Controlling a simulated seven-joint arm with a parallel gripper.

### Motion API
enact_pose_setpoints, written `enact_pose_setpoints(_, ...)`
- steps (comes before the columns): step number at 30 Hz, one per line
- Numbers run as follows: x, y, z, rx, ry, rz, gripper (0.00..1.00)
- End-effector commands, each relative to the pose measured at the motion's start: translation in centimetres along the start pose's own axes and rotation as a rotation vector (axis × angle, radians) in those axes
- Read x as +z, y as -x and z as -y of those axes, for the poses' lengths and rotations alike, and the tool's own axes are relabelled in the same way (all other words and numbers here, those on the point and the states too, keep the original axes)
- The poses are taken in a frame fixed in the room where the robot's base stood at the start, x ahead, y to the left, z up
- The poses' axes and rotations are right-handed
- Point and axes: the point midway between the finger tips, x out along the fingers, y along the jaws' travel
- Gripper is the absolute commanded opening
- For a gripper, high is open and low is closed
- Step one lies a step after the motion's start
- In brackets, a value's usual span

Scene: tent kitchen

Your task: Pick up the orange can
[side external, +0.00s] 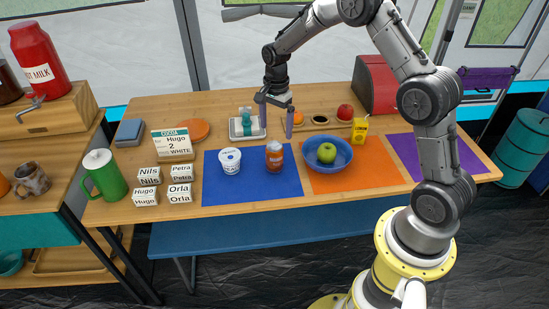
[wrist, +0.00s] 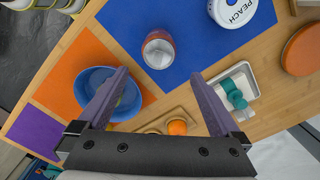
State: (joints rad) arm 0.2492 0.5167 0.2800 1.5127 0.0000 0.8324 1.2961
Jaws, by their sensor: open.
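The orange can (side external: 274,156) stands upright on the blue mat (side external: 250,191), with the white yogurt cup (side external: 229,161) to its left. In the wrist view the can (wrist: 158,52) shows its round silver top, just beyond the fingertips. My gripper (side external: 276,121) is open and empty, pointing down over the table behind the can. In the wrist view the two purple fingers (wrist: 160,76) are wide apart with nothing between them. The gripper is apart from the can.
A blue bowl (side external: 313,156) with a green apple (side external: 326,153) stands right of the can on the orange mat (side external: 378,182). A yellow carton (side external: 359,131) is behind it. A white tray (side external: 236,135) with a teal item sits behind the yogurt cup. The blue mat's front is clear.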

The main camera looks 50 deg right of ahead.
Motion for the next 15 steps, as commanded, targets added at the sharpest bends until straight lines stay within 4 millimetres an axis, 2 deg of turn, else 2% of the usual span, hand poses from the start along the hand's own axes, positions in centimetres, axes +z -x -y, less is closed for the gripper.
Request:
enact_pose_setpoints(9, 0.1, -5.8, -0.2, 0.005, 0.002, 0.001, 1.00)
enact_pose_setpoints(15, 0.2, -7.4, -0.1, 0.001, 0.002, 0.000, 1.00)
